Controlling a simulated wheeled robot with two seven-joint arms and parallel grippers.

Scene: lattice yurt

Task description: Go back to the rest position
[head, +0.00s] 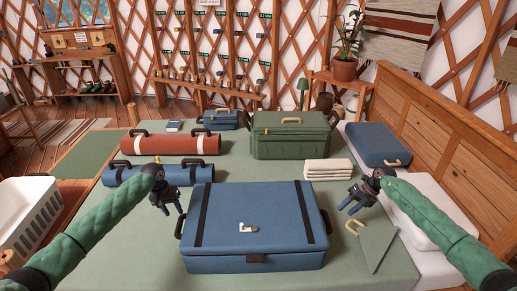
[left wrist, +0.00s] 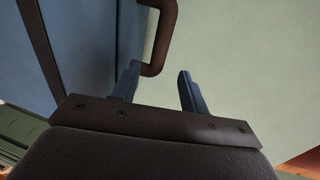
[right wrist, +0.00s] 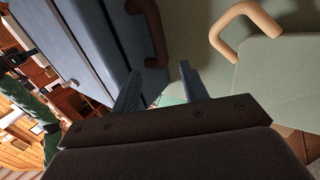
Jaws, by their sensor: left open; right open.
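My left gripper (head: 167,206) is open and empty above the bed, just left of the large blue suitcase (head: 232,236). In the left wrist view its fingers (left wrist: 157,88) are apart, near the suitcase's dark side handle (left wrist: 160,40), which is not between them as far as I can tell. My right gripper (head: 356,203) is open and empty to the right of the suitcase. In the right wrist view its fingers (right wrist: 160,88) are apart near the other dark handle (right wrist: 150,30). The suitcase lies flat and closed, with two dark straps.
The bed (head: 120,235) also holds a green case (head: 290,140), a red roll (head: 165,144), a blue roll (head: 190,173), folded cloths (head: 328,169) and a flat green piece with a tan handle (head: 378,245). A white basket (head: 35,215) stands left. A wooden headboard (head: 450,130) borders the right.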

